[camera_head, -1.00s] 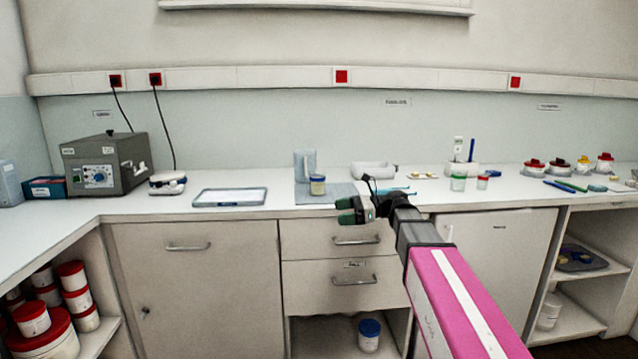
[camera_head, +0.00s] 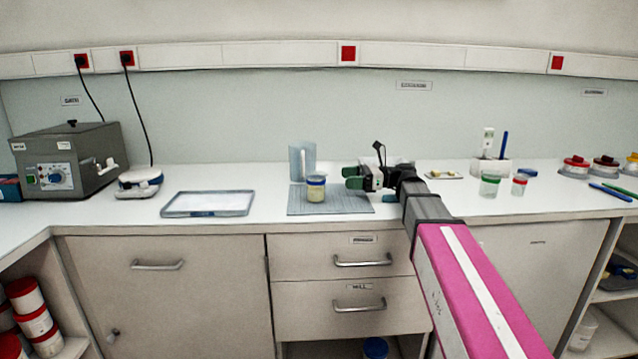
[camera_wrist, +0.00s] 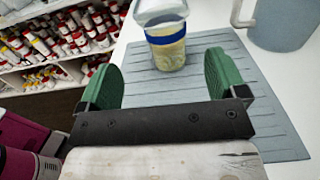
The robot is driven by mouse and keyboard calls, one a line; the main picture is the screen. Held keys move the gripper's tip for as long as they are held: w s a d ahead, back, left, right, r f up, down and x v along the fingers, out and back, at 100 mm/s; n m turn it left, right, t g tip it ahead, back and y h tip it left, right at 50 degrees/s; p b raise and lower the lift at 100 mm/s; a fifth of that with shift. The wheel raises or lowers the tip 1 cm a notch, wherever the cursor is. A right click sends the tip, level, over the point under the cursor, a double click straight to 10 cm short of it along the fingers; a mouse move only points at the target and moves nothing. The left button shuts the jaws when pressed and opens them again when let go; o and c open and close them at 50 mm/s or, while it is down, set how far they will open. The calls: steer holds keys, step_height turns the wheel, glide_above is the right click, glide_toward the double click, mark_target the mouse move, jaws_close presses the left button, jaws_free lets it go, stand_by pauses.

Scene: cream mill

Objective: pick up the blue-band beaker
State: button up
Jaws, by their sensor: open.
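The blue-band beaker (camera_head: 316,189) stands upright on a grey ribbed mat (camera_head: 345,205) on the counter. It holds something yellowish. My gripper (camera_head: 352,177) is just right of the beaker at about its height, pointing left, open and empty. In the wrist view the beaker (camera_wrist: 167,46) stands ahead of my gripper (camera_wrist: 165,80), roughly between the lines of its two green fingers and beyond their tips. Its top is partly covered by a pale tray-like shape at the picture's top edge.
A grey-blue jug (camera_head: 301,160) stands behind the beaker; it also shows in the wrist view (camera_wrist: 284,22). A shallow tray (camera_head: 208,204) lies to the left. A green-banded beaker (camera_head: 489,186) and a red-banded one (camera_head: 519,185) stand to the right. Counter between tray and mat is clear.

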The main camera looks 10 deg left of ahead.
mark_target(316, 187)
steer(key=shift+w, duration=0.25)
steer(key=shift+a, duration=0.25)
steer(key=x, duration=1)
steer(key=shift+s+a, duration=0.1)
steer(key=shift+a, duration=0.05)
steer(key=c, duration=0.7)
